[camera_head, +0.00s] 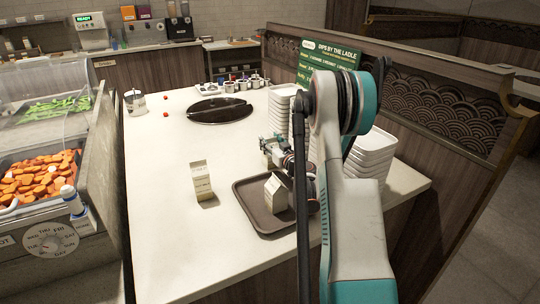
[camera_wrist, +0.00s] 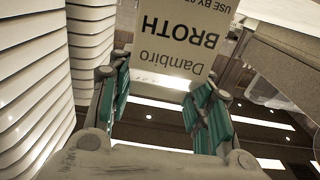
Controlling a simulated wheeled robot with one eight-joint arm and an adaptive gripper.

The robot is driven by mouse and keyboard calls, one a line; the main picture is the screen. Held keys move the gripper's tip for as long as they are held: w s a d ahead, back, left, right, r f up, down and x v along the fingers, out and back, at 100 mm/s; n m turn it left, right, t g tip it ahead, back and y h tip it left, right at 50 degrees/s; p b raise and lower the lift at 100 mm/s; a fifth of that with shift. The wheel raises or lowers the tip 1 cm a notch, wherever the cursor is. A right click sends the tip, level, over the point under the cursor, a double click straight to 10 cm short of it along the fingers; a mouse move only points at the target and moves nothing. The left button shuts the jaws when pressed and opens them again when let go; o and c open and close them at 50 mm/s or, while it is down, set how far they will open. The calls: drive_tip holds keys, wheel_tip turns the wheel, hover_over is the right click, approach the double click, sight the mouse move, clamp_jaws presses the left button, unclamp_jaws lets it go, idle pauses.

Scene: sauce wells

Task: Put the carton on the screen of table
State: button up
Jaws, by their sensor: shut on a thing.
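My gripper (camera_wrist: 160,95) is shut on a pale carton (camera_wrist: 178,42), whose printed label reads "Dambiro BROTH" upside down in the wrist view. In the head view my gripper (camera_head: 274,149) is over the far part of a brown tray (camera_head: 247,216), beside stacked white dishes. There my arm and fingers hide most of what it holds. One carton (camera_head: 276,193) shows at the tray, just below my gripper. Another carton (camera_head: 201,181) stands upright on the white table (camera_head: 165,220), left of the tray. A dark round panel (camera_head: 221,110) is set in the table farther back.
White stacked dishes (camera_head: 372,160) stand close on the right; a stack (camera_wrist: 35,75) also fills the left of the wrist view. Small cups (camera_head: 243,84) line the back edge. A metal can (camera_head: 135,102) stands at the back left. The table's left middle is clear.

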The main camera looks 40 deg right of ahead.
clamp_jaws()
drive_tip(key=shift+r, duration=0.1)
wheel_tip(320, 180, up, 20)
drive_tip(key=p, duration=0.7)
drive_tip(key=shift+s, duration=0.1)
